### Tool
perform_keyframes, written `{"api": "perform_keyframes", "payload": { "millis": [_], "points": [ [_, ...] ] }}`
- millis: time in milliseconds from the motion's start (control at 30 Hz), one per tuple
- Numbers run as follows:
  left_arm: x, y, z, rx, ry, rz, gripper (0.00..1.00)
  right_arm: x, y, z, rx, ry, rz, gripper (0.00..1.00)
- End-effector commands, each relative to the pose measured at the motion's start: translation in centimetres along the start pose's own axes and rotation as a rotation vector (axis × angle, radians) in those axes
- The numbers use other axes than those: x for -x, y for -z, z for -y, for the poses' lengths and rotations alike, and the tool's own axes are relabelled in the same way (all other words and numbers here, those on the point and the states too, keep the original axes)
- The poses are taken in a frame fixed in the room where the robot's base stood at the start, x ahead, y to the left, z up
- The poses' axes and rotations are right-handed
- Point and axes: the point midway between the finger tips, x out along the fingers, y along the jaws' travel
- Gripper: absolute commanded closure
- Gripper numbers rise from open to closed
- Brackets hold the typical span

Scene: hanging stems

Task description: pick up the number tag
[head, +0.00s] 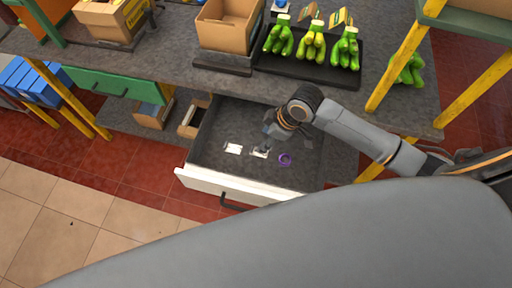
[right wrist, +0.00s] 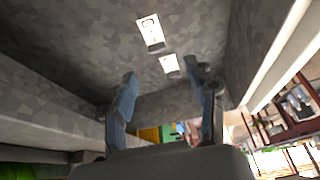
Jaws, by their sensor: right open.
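Two small white tags lie flat on the floor of the open drawer (head: 215,120). One tag (head: 233,148) is on the left and the other tag (head: 260,152) is close to my right gripper (head: 266,142). The right wrist view shows one tag (right wrist: 151,32) with small dark marks, too small to read, and the other tag (right wrist: 170,65) between the spread fingertips of the right gripper (right wrist: 165,76). I cannot tell which is the number tag. The right gripper is open and empty inside the drawer. My left gripper is not in view.
A purple ring (head: 285,159) lies in the drawer, right of the tags. The drawer's white front (head: 240,189) and side walls surround the gripper. Above is a grey worktop (head: 160,70) with a cardboard box (head: 228,25) and a black tray (head: 305,75) of green banana bunches.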

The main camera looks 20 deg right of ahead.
Motion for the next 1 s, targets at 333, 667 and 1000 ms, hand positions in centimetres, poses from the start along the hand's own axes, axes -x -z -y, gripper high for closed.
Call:
{"api": "perform_keyframes", "payload": {
  "millis": [333,667,1000],
  "points": [
    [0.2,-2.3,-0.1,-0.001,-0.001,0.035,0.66,-4.1,0.1,0.0,0.000,-0.001,0.000,0.43],
    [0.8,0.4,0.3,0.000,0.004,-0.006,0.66,-7.8,0.5,-0.3,-0.002,0.000,0.000,0.43],
    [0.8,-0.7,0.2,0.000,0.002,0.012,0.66,-9.2,0.5,-0.4,0.001,-0.003,0.000,0.43]
  ]
}}
